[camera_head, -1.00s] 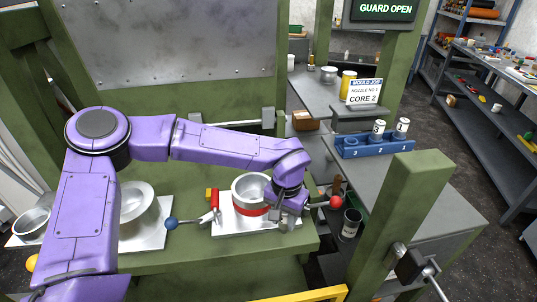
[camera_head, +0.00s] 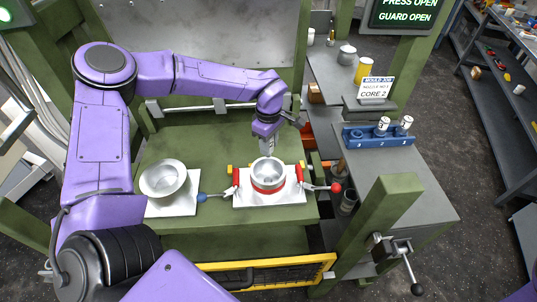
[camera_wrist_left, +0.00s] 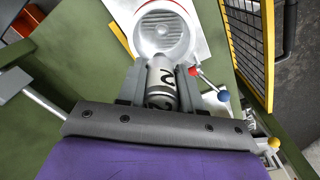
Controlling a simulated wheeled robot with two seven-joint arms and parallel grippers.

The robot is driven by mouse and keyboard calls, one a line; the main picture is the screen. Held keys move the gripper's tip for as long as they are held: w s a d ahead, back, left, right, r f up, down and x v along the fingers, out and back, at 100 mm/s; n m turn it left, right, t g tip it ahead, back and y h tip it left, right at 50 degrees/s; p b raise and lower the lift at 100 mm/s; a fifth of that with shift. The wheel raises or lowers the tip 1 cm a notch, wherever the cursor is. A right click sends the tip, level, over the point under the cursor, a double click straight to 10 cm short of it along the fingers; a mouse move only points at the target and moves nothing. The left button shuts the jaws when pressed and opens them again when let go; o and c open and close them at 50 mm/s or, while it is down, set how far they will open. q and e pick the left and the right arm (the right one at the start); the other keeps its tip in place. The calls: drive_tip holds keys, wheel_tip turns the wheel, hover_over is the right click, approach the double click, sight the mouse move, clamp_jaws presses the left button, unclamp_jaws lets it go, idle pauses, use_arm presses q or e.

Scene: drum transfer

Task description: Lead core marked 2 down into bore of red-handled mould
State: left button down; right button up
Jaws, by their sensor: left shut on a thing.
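The red-handled mould (camera_head: 268,186) is a silvery bowl with a red band on a white plate, seen centre right in the head view. Its open, ridged inside (camera_wrist_left: 162,32) shows at the top of the left wrist view. My left gripper (camera_head: 267,151) points down over the back part of this mould. It is shut on a pale metal core marked 2 (camera_wrist_left: 162,84), held between the fingers. In the wrist view the core's far end overlaps the mould's near rim; the exact height gap is not clear. My right gripper is not in view.
A second silvery bowl (camera_head: 163,178) stands on a white plate to the left. Levers with blue (camera_head: 202,197) and red (camera_head: 336,187) balls flank the mould. A blue rack (camera_head: 378,138) with white-topped cores is on the right bench. A yellow-framed guard (camera_head: 260,275) lies in front.

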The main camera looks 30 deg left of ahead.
use_arm(q)
wheel_tip(320, 180, down, 6)
drive_tip(key=shift+f+b, duration=0.25)
drive_tip(key=shift+b, duration=0.9)
drive_tip(key=shift+f, duration=0.25)
drive_tip(key=b, duration=0.5)
hover_over(269, 175)
drive_tip(key=s+d, duration=0.1)
drive_tip(key=s, duration=0.1)
wheel_tip(269, 175, down, 6)
drive_tip(key=r, duration=0.1)
drive_tip(key=shift+d+f, duration=0.15)
drive_tip(key=shift+f, duration=0.05)
drive_tip(key=shift+s+r, duration=0.1)
drive_tip(key=shift+s, duration=0.05)
drive_tip(key=shift+f, duration=0.2)
drive_tip(key=shift+f+b, duration=1)
drive_tip(key=shift+f, duration=0.75)
